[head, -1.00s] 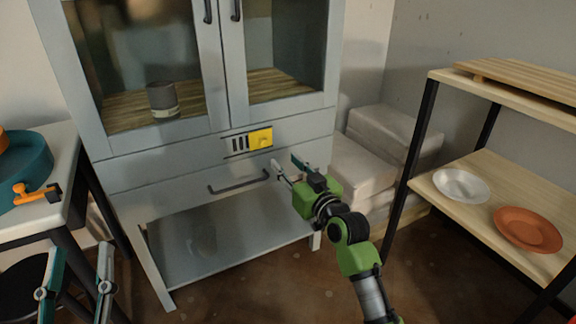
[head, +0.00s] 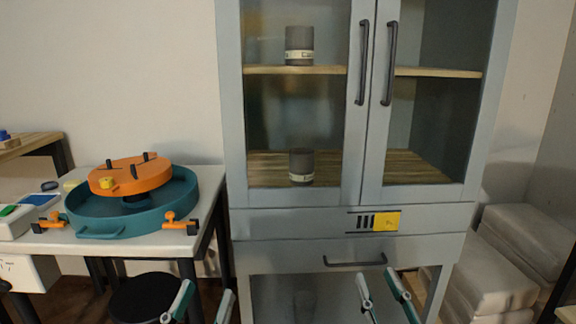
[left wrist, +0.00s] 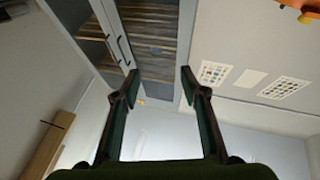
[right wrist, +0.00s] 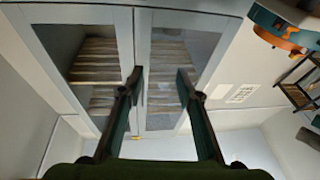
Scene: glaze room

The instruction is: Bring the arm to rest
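My left gripper (head: 200,308) shows at the bottom edge of the head view, left of the cabinet's front. Its two fingers stand apart with nothing between them, as the left wrist view (left wrist: 158,88) also shows. My right gripper (head: 386,290) is low in front of the cabinet, below the drawer handle. Its fingers are spread and empty, also in the right wrist view (right wrist: 158,82). Both arms behind the fingers are out of the head view.
A grey glass-door cabinet (head: 290,222) stands ahead with both doors shut; two grey cups (head: 299,40) (head: 301,168) sit inside. A teal and orange wheel (head: 150,205) is on a white table at left. A black stool (head: 146,300) stands beside it. Wrapped blocks (head: 520,240) lie at right.

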